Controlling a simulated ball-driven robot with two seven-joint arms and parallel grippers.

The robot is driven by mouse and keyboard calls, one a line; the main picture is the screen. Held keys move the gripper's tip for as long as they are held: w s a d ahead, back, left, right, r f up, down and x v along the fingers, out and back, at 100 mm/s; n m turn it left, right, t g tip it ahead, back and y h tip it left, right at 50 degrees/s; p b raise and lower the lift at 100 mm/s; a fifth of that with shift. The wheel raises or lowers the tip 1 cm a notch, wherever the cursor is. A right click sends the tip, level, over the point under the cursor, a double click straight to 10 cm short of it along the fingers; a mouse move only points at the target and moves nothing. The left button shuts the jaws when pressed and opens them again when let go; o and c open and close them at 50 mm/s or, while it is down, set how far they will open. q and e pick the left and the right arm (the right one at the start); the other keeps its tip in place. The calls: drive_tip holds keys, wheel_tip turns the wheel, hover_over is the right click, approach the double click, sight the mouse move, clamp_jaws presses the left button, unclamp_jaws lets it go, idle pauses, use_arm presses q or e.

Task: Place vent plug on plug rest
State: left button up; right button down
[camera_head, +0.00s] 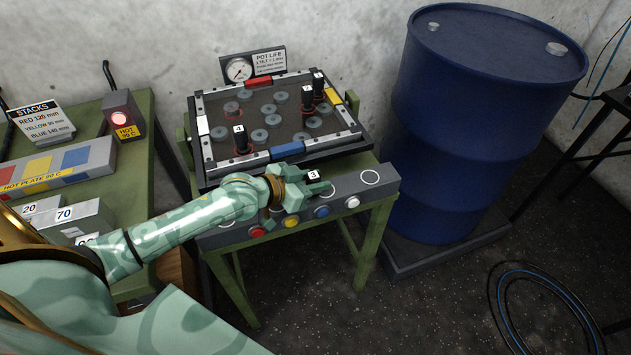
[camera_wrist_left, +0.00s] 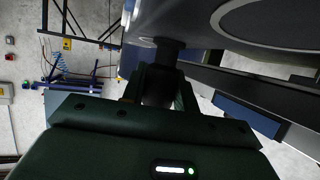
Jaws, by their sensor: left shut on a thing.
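My left gripper (camera_head: 318,186) is over the grey bar with white rings, which looks like the plug rest (camera_head: 348,185). It is shut on a dark vent plug with a white label "3" (camera_head: 313,174). In the left wrist view the dark plug (camera_wrist_left: 160,85) stands between the fingers, its end close to the grey ringed surface (camera_wrist_left: 215,20); I cannot tell whether they touch. One white ring on the bar's right end (camera_head: 370,177) is empty. My gripper hides part of the bar. My right gripper is not in view.
A framed tray (camera_head: 345,143) behind the bar holds several grey discs and black numbered plugs (camera_head: 240,138). Coloured buttons (camera_head: 290,222) line the bar's front. A blue drum (camera_head: 470,120) stands at right. A hot plate (camera_head: 60,165) is at left.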

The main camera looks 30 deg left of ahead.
use_arm(q)
drive_tip(key=o, duration=1)
drive_tip(key=shift+f, duration=0.1)
drive_tip(key=shift+r, duration=0.3)
drive_tip(key=p+v, duration=0.3)
drive_tip(key=v, duration=0.9)
drive_tip(key=shift+s+f+p, duration=0.1)
drive_tip(key=shift+f+p, duration=0.1)
drive_tip(key=shift+p, duration=0.2)
